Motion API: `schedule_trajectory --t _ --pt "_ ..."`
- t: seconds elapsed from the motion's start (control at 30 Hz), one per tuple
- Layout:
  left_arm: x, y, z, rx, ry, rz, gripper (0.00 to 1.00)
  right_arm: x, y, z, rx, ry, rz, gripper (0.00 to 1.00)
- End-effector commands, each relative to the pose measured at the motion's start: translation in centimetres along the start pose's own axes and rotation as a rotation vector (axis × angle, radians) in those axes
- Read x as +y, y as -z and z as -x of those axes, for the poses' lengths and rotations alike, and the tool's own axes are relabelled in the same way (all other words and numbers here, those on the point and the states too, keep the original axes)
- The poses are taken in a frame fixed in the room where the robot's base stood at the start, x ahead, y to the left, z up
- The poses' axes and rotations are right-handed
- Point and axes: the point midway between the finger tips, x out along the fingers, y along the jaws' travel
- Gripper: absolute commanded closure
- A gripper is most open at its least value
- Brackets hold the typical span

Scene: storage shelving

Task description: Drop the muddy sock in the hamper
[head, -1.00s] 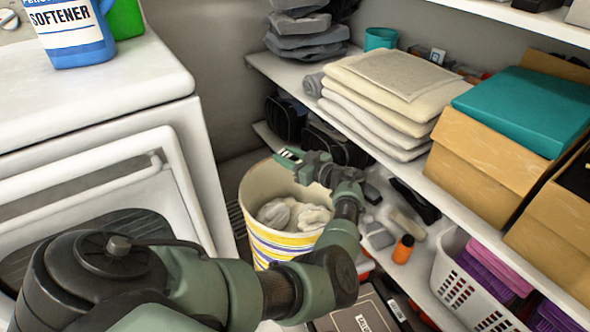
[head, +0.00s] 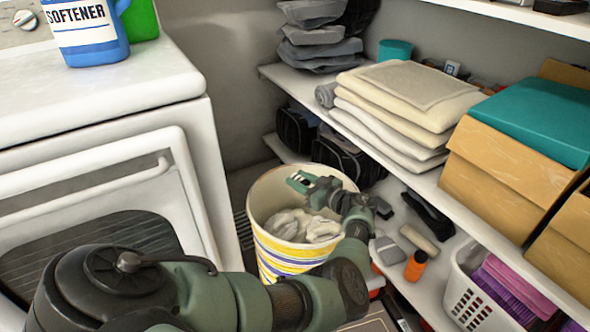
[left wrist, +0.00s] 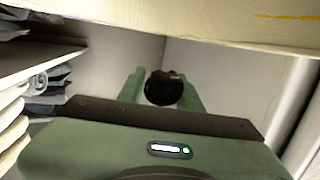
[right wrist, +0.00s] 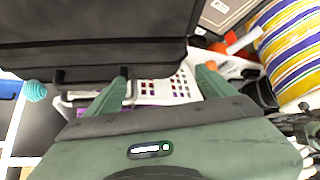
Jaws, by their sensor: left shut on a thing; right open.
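The hamper (head: 283,258) is a round cream bin with yellow and purple stripes, standing between the white machine and the shelving. Crumpled pale laundry (head: 300,226) lies inside it. My left gripper (head: 299,180) is over the hamper's opening, coming in from the right rim. In the left wrist view, its fingers are shut on a small dark brown bundle, the muddy sock (left wrist: 165,88). The sock cannot be made out in the head view. My right gripper (right wrist: 163,88) is open and empty; the striped hamper (right wrist: 293,45) shows at the upper right of its view.
Shelves on the right hold folded towels (head: 400,108) and cardboard boxes (head: 510,175). An orange bottle (head: 416,265) and a white basket (head: 470,300) are low on the right. The white front-loading machine (head: 100,110) closes off the left side.

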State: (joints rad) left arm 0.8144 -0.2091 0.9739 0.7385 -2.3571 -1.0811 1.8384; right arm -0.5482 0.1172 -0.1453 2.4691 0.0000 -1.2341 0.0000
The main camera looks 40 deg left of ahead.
Motion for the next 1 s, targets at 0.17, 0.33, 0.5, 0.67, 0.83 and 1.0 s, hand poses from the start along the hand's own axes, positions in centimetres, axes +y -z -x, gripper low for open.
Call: schedule_trajectory --t 0.17,0.33,0.5,0.67,0.83,1.0 --pt "0.0 -0.4 -0.1 0.000 0.000 0.000 1.00 -0.2 1.2 -0.3 0.056 0.003 0.001 0.16" --pt "0.0 -0.5 -0.1 0.000 0.000 0.001 1.00 -0.2 1.6 -0.3 0.072 0.004 0.001 0.16" --pt "0.0 -0.4 -0.1 0.000 0.000 0.001 1.00 -0.2 1.6 -0.2 0.072 0.004 0.002 0.16" --pt "0.0 -0.4 -0.1 0.000 0.000 0.000 0.40 -0.2 1.6 -0.2 0.072 0.004 0.002 0.16" --pt "0.0 -0.5 -0.1 0.000 0.000 0.000 0.40 -0.2 1.6 -0.2 0.071 0.004 0.002 0.16" --pt "0.0 -0.3 -0.1 0.000 0.000 0.000 0.40 -0.2 1.5 -0.2 0.068 0.004 0.002 0.16"
